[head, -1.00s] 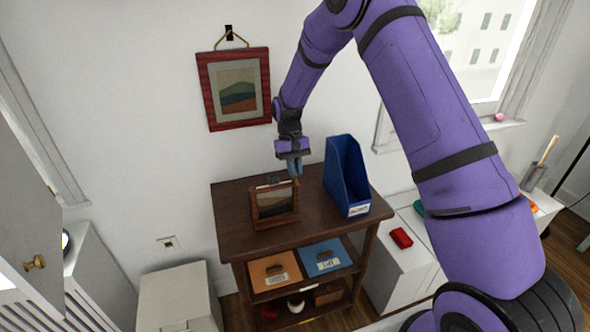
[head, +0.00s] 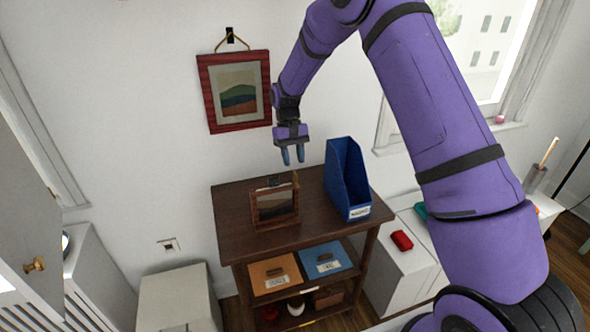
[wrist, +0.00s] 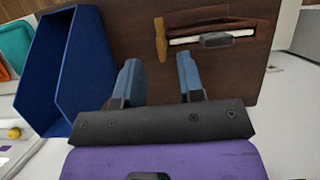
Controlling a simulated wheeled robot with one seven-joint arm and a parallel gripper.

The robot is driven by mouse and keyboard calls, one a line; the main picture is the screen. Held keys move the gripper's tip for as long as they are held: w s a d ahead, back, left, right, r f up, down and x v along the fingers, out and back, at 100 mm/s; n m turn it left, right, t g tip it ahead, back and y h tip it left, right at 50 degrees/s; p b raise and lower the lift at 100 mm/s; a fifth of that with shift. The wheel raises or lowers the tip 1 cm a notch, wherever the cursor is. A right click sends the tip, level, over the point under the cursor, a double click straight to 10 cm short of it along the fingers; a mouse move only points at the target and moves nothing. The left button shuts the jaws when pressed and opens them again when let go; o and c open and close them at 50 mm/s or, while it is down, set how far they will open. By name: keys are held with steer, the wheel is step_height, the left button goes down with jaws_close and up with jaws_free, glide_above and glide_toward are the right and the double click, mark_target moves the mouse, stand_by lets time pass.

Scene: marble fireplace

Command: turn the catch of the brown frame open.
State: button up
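The brown frame (head: 275,219) stands upright on the dark wooden shelf unit, with a landscape picture in it. In the wrist view I look down on its top edge (wrist: 247,25), which has a pale strip and a dark grey block on it.
A blue file holder (head: 345,185) stands right of the frame on the shelf unit's top (head: 235,220). A red-framed picture (head: 208,95) hangs on the wall behind. Orange and blue boxes sit on the shelf below. The top left of the frame is clear.

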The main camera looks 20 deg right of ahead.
steer(key=v, duration=0.6)
steer(key=shift+r, duration=0.15)
